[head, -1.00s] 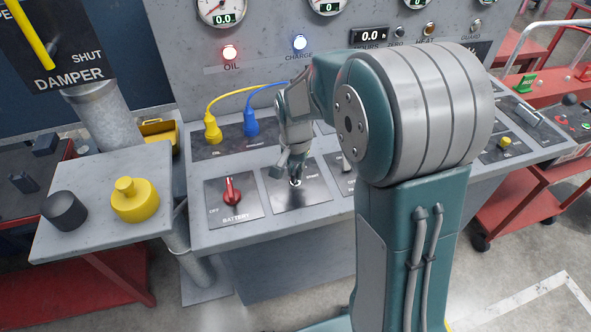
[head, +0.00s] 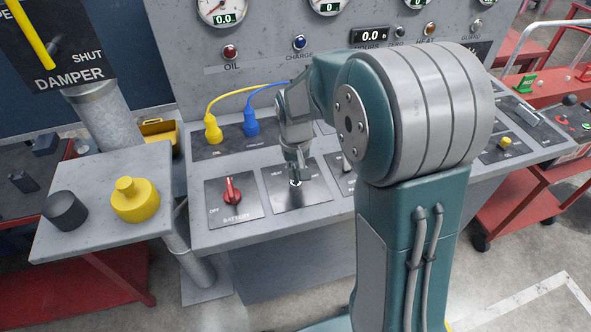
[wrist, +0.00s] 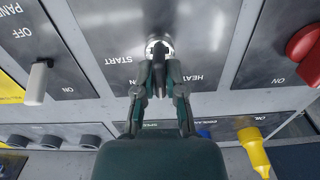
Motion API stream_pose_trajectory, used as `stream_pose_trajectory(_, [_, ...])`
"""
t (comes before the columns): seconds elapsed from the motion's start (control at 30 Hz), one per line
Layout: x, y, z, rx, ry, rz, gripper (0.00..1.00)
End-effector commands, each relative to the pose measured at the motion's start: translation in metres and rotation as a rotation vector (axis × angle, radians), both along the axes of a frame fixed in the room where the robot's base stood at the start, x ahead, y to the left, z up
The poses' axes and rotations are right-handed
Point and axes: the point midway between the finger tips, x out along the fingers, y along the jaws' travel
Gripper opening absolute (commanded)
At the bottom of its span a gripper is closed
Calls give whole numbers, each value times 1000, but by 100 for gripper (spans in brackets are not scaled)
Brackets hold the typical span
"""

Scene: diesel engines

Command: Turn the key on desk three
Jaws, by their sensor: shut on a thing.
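The key (wrist: 158,58) sits in a round metal switch on a dark plate (head: 312,197) marked HEAT and START. The plate is on the sloping desk panel, right of the red battery switch. My gripper (wrist: 159,72) is shut on the key, and its fingers hide most of it. In the head view my gripper (head: 296,172) points down at the switch, and the key shows only as a small bright spot. The OIL lamp (head: 231,52) and CHARGE lamp (head: 299,43) on the upright panel are dark.
The red battery switch (head: 232,190) is left of the key. Yellow (head: 213,128) and blue (head: 250,123) plugs with cables stand behind it. A white-handled switch (wrist: 38,82) is on the key's other side. A side table (head: 100,170) holds black and yellow knobs.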

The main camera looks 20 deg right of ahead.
Motion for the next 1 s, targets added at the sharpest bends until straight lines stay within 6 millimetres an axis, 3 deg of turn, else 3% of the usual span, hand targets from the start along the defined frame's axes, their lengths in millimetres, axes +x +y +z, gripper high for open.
stream_pose_trajectory(0.57, [0, 1, -1, 1, 2, 42, 0])
stream_pose_trajectory(0.6, [0, 1, -1, 1, 2, 42, 19])
stream_pose_trajectory(0.67, [0, 0, -1, 1, 2, 42, 45])
stream_pose_trajectory(1.0, [0, 0, 0, 0, 0, 42, 49])
